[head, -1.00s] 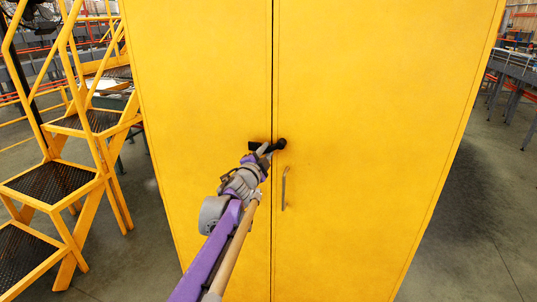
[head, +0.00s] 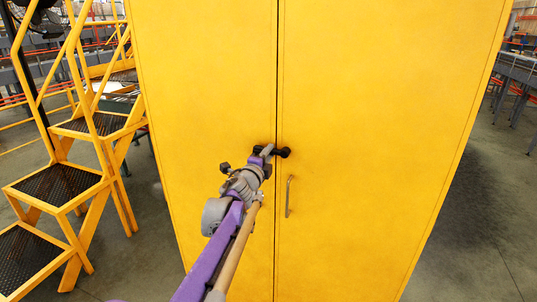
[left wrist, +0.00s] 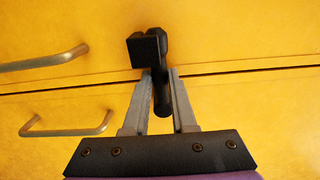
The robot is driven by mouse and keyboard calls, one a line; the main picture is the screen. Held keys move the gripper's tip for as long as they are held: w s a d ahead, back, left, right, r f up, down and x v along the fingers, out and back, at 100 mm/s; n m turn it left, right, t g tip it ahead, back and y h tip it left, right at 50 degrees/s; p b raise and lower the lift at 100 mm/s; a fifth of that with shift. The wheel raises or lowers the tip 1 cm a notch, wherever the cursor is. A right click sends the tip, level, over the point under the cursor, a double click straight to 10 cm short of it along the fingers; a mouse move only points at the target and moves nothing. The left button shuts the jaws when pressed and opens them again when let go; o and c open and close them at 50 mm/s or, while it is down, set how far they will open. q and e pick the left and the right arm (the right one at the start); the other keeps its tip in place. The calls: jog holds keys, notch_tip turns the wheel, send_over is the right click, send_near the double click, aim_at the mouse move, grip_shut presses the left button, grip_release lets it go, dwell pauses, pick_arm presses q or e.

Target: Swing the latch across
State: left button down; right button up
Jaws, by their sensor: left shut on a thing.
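The black latch (head: 284,152) sits on the front of the yellow cabinet at the seam between its two doors. My left gripper (head: 266,152) reaches up to it from below and covers part of it in the head view. In the left wrist view the latch shows as a black block (left wrist: 147,50) with a rounded bar pointing down between the fingers. The left gripper (left wrist: 162,95) is shut on that bar, with a finger on each side. My right gripper is not in view.
The cabinet door (head: 380,130) is tall and flat, with a metal pull handle (head: 289,196) right of the seam. Two pull handles show in the left wrist view. Yellow rolling steps (head: 60,185) stand at the left. The floor at the right is clear.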

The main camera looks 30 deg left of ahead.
pick_arm(q)
jog(key=c, duration=0.7)
grip_release()
jog(key=shift+s, duration=0.1)
jog(key=shift+b+v, duration=0.9)
jog(key=shift+v, duration=4.4)
jog(key=s+d+f+n+g+h, duration=0.1)
jog(key=s+d+f+n+g, duration=0.3)
jog(key=s+d+f, duration=0.3)
jog(key=s+d+f+n+g+h, duration=0.2)
jog(key=s+d+f+n+g, duration=0.2)
jog(key=s+f, duration=0.7)
jog(key=s+d+f+n+g+h, duration=0.1)
jog(key=s+d+f+n+g, duration=0.3)
jog(key=s+d+f+n, duration=0.3)
jog(key=shift+s+d+f, duration=0.3)
jog(key=shift+d+f, duration=0.4)
jog(key=shift+d, duration=0.1)
jog(key=shift+s+d+f, duration=0.3)
jog(key=shift+d+f, duration=0.4)
jog(key=shift+d, duration=0.1)
jog(key=shift+s+d+f, duration=0.3)
jog(key=shift+d+f, duration=0.35)
jog(key=shift+d, duration=0.15)
